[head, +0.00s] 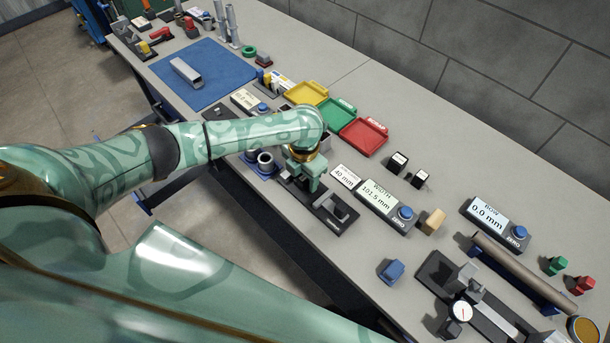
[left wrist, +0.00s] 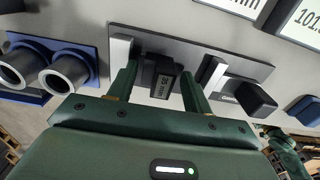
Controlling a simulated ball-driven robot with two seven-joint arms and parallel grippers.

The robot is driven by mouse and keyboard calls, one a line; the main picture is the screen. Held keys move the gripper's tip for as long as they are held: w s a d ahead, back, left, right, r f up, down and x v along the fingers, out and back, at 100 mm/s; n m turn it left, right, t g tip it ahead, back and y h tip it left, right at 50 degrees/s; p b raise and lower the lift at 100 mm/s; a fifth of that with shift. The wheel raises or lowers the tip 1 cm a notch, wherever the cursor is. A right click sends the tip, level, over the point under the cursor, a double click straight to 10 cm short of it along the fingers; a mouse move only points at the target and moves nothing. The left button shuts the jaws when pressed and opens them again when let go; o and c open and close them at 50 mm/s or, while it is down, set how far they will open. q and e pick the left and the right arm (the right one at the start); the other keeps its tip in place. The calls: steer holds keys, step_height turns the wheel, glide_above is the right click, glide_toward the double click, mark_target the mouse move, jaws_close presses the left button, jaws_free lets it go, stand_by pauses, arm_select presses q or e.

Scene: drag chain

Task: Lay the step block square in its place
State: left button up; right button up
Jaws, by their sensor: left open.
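My left gripper (left wrist: 158,78) is open, one finger on each side of the block, with a gap visible on the right. In the head view my left gripper (head: 303,180) is low over the gauge (head: 343,217) and hides most of the block. Whether the block lies square is unclear. My right gripper is out of view.
A width display (head: 378,200) and a "40 mm" card (head: 346,177) stand behind the gauge. Two small dark labelled blocks (head: 398,162) (head: 420,178) lie beyond. A blue holder with two rings (left wrist: 50,72) is close left of the gauge. Red (head: 364,137) and yellow trays (head: 306,93) lie behind.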

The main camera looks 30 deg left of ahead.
arm_select(q)
step_height(320, 180, up, 16)
steer(key=p, duration=0.4)
steer(key=shift+r, duration=0.1)
